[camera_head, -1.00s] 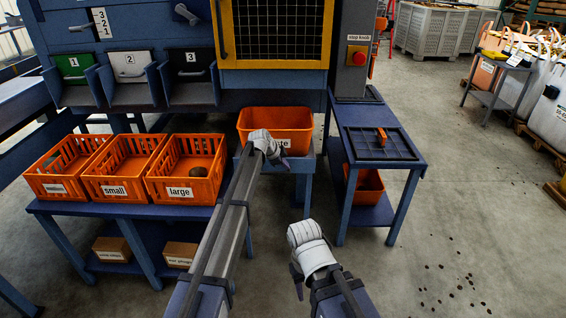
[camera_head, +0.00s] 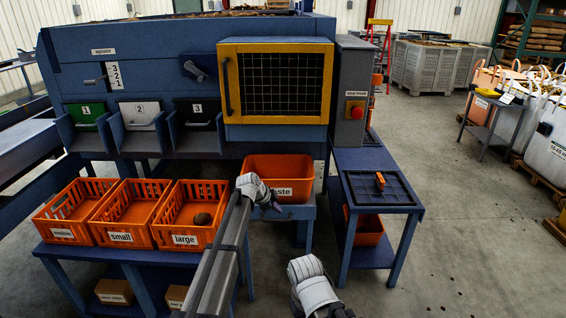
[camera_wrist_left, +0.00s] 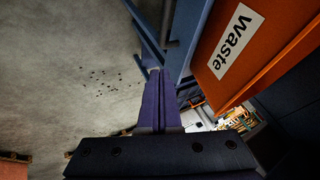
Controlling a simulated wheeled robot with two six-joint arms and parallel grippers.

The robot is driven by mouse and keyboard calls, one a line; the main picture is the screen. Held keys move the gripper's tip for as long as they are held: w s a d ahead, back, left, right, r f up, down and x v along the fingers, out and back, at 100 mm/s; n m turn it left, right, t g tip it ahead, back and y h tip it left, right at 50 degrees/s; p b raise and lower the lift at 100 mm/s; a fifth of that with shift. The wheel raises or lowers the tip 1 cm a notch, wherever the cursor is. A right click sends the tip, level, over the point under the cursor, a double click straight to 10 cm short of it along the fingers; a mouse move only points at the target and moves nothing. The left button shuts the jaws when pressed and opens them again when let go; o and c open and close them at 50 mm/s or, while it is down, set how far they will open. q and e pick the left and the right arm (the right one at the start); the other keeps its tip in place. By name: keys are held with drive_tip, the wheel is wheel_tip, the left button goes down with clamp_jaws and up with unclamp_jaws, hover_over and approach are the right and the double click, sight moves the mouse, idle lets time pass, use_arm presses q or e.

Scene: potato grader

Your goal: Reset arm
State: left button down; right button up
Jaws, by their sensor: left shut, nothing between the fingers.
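My left gripper (camera_head: 274,206) is shut and empty. In the head view it is in front of the orange waste bin (camera_head: 296,167), overlapping the left part of its label. The bin also shows in the left wrist view (camera_wrist_left: 275,40), close by at the upper right, with its label seen at a slant. I cannot tell whether gripper and bin touch. My right arm's white wrist shows low in the middle of the head view, with dark parts of the right gripper (camera_head: 296,302) at the bottom edge. Its jaw opening cannot be made out.
Orange crates stand on a blue bench at left; the large crate (camera_head: 168,239) holds a potato (camera_head: 202,219). The blue grader (camera_head: 190,62) stands behind. A side table (camera_head: 409,209) with a black tray (camera_head: 354,188) is right of the bin. Floor farther right is open.

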use_arm(q)
drive_tip(key=s+a+f+n+g+y, duration=0.1)
drive_tip(key=s+f+n+g+y, duration=0.35)
drive_tip(key=s, duration=1.75)
drive_tip(key=s+a+n+g+y, duration=0.15)
drive_tip(key=s+n, duration=0.65)
drive_tip(key=s, duration=1.4)
wheel_tip(320, 180, up, 13)
drive_tip(key=w+p, duration=0.1)
drive_tip(key=p, duration=1.1)
drive_tip(key=shift+d, duration=0.35)
drive_tip(key=shift+f, duration=0.15)
